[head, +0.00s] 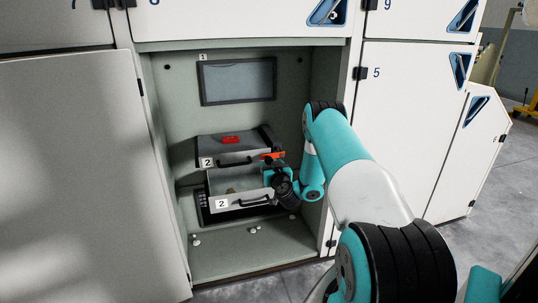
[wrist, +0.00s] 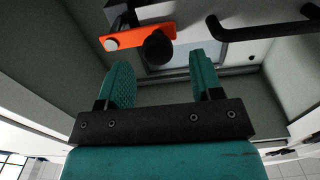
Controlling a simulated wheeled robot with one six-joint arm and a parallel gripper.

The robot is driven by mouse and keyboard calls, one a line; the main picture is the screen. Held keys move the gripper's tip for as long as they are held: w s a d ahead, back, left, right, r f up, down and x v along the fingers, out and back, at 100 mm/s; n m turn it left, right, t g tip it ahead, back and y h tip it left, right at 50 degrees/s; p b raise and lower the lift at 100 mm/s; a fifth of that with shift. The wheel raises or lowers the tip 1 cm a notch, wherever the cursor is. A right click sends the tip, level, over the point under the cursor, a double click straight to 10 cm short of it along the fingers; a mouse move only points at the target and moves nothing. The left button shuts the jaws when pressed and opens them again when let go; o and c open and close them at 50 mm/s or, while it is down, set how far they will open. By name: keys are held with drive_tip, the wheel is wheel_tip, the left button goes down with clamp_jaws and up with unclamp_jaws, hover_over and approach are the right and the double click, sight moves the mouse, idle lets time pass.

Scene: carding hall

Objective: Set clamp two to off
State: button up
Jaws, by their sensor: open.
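An orange clamp lever (head: 273,156) sits at the right front of the upper drawer box (head: 215,150), which bears a label 2. In the wrist view the orange lever (wrist: 140,36) has a silver bolt at its left and a round black knob (wrist: 158,47) at its right. My gripper (head: 269,172) is just below the lever in the head view. In the wrist view my gripper (wrist: 160,62) is open, with a teal finger on each side and nothing between them. The knob shows just beyond the gap between the fingertips, apparently untouched. My wrist hides part of the right side.
A lower drawer (head: 236,184), also labelled 2, stands below with a black handle. A red piece (head: 231,140) lies on the upper box. A dark panel (head: 237,82) labelled 1 is on the back wall. The cabinet's right wall (head: 325,75) is close to my arm.

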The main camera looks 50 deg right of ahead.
sight(270, 161)
drive_tip(key=shift+w+d+r+p, duration=0.2)
drive_tip(key=shift+w+d+p, duration=0.25)
drive_tip(key=shift+w, duration=0.15)
drive_tip(key=shift+w+d+f, duration=0.1)
drive_tip(key=shift+w, duration=0.3)
drive_tip(key=shift+p+x, duration=0.3)
drive_tip(key=shift+x, duration=0.6)
drive_tip(key=shift+d, duration=0.15)
drive_tip(key=shift+c, duration=0.4)
clamp_jaws()
